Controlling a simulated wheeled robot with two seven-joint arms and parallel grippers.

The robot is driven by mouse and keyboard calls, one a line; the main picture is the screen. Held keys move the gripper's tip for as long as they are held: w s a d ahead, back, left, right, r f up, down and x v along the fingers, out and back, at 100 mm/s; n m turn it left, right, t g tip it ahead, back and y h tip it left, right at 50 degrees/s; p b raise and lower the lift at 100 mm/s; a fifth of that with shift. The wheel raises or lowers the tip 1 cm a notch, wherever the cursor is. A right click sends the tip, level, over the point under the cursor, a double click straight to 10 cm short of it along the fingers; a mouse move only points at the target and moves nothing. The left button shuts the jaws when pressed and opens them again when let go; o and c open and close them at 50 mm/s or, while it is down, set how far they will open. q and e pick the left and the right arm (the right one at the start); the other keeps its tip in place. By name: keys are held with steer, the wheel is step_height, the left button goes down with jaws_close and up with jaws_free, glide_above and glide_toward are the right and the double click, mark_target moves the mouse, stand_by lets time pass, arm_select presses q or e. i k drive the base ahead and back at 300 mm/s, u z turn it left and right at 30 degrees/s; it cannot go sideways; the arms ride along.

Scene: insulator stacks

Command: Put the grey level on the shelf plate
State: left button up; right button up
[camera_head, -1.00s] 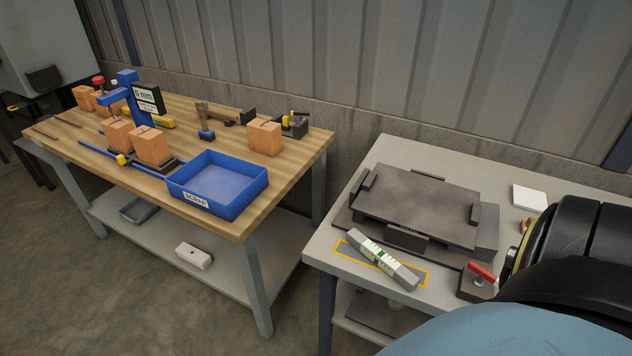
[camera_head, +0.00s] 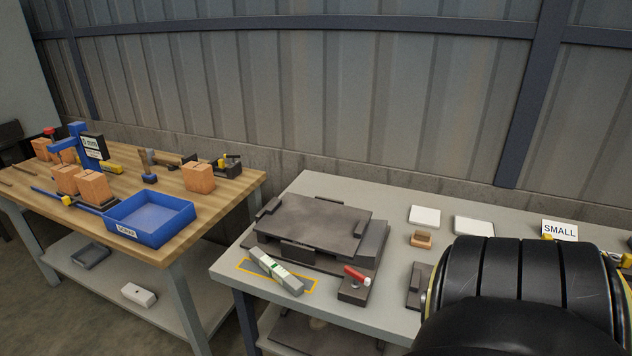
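The grey level (camera_head: 265,262), a bar with white and green markings, lies at a slant on the front left of the grey table. It lies across a yellow-outlined rectangle (camera_head: 308,287), just in front of a large dark plate fixture (camera_head: 318,226). A dark flat plate (camera_head: 312,332) lies on the lower shelf under this table, partly hidden by the tabletop; it looks like the shelf plate. A black arm link of mine fills the lower right. Neither of my grippers is in view.
A block with a red handle (camera_head: 356,277) sits right of the level. White pads (camera_head: 425,216), a small wooden block (camera_head: 421,239) and a SMALL sign (camera_head: 559,230) stand farther right. A wooden bench at left holds a blue scrap bin (camera_head: 150,217) and orange blocks (camera_head: 199,177).

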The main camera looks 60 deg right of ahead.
mark_target(311, 225)
steer(key=k, duration=0.2)
steer(key=z, duration=1.1)
